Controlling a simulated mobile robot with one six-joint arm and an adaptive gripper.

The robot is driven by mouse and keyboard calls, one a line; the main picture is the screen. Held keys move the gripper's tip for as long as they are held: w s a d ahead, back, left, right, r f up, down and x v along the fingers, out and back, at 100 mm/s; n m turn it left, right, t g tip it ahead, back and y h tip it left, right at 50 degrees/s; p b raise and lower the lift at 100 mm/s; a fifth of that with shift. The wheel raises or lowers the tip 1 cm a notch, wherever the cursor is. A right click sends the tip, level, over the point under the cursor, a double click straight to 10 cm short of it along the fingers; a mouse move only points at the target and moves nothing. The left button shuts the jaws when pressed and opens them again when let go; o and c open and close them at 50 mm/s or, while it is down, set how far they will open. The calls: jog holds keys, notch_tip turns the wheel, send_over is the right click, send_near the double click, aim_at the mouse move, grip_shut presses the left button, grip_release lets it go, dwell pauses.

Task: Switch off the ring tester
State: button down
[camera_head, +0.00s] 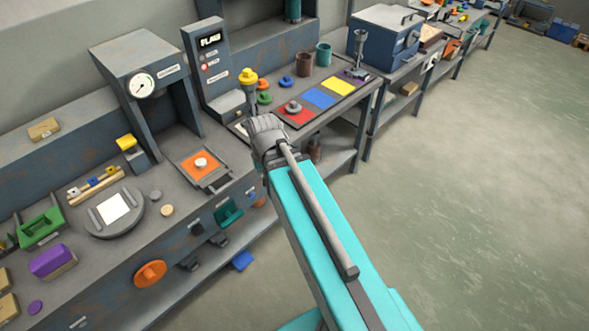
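A tall grey tester panel (210,62) stands at the back of the bench with a lit display that seems to read "FLAW". Small round lights or buttons, one red, and labels sit below the display; the labels are too small to read. I take this panel for the ring tester. A yellow-topped post (248,80) stands at its right front. My gripper (262,130) is at the end of my turquoise arm, in front of the panel's foot in the picture. Its fingers are not clear, so I cannot tell whether it is open or holding anything.
A grey press frame with a gauge (142,84) stands left of the panel. An orange plate (201,163) and a round turntable (115,210) lie nearer. Red, blue and yellow squares (320,97) lie to the right. The floor (480,180) at right is clear.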

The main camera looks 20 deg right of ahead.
jog(key=w+d+f+m+t+y+b, duration=0.1)
jog(key=w+d+f+m+t+b, duration=0.1)
jog(key=w+d+f+m+b, duration=0.4)
jog(key=w+d+f+m+t+y+b, duration=0.2)
jog(key=w+d+f+m+b, duration=0.15)
jog(key=f+m+b, duration=0.6)
jog(key=w+d+f+m+t+b, duration=0.1)
jog(key=d+f+m+t+b, duration=0.1)
jog(key=d+f+m+b, duration=0.2)
jog(key=w+d+f+m+t+b, duration=0.2)
jog(key=d+f+m+b, duration=0.3)
jog(key=d+m+b, duration=0.5)
jog(key=shift+w+d+t+b, duration=0.2)
jog(key=shift+d+t+b, duration=0.3)
jog(key=shift+d, duration=0.7)
jog(key=w+r+b+x, duration=0.2)
jog(key=b+x, duration=0.3)
jog(key=x, duration=0.7)
jog(key=shift+w+a, duration=0.25)
jog(key=shift+a, duration=0.05)
